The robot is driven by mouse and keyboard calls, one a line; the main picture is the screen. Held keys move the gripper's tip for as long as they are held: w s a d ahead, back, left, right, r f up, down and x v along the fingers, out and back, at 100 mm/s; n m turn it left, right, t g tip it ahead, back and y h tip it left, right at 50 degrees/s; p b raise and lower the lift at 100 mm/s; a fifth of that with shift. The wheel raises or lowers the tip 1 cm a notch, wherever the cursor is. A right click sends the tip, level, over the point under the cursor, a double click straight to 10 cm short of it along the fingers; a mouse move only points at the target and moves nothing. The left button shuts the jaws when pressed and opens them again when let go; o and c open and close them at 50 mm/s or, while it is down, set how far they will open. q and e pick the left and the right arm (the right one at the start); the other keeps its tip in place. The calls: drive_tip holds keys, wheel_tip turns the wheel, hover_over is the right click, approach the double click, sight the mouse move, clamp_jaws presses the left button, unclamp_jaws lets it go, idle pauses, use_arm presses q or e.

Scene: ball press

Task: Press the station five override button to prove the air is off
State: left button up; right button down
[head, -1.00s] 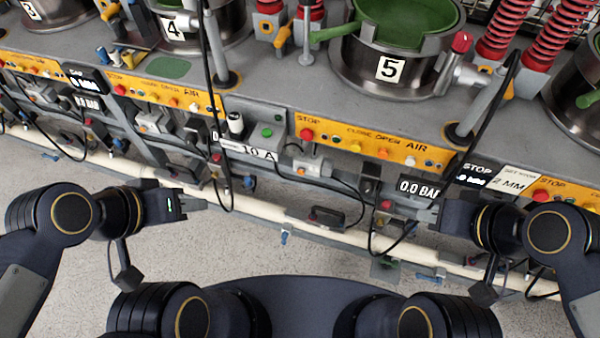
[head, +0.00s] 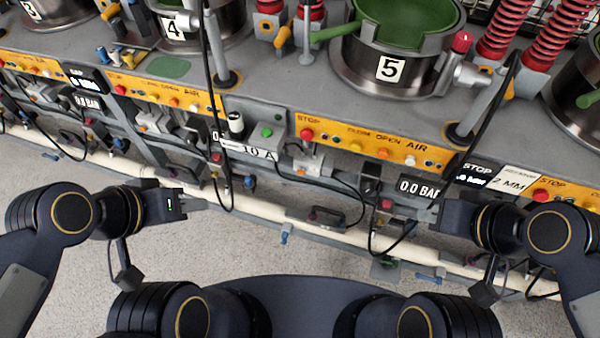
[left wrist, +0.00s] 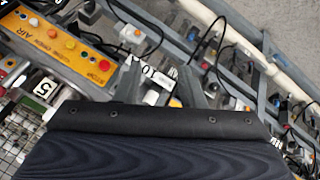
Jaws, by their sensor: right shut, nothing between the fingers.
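Station five's yellow panel (head: 360,141), marked STOP, CLOSE, OPEN and AIR, is below the pot labelled 5 (head: 390,68). Its red stop button (head: 306,134) is at its left end. Below it, a small grey box (head: 305,165) bears an orange button (head: 300,171). A red button (head: 386,204) sits beside a 0.0 BAR display (head: 418,188). I cannot read which one is the override. My left gripper (head: 199,204) is empty, in front of the rail; its fingers (left wrist: 158,78) are apart in the left wrist view. My right gripper (head: 434,214) is shut and empty, just below the display.
Black cables (head: 362,205) hang over the cream pipe (head: 262,211). Red springs (head: 550,50) stand at the back right. The floor between my arms is clear.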

use_arm(q)
clamp_jaws()
idle(1.5)
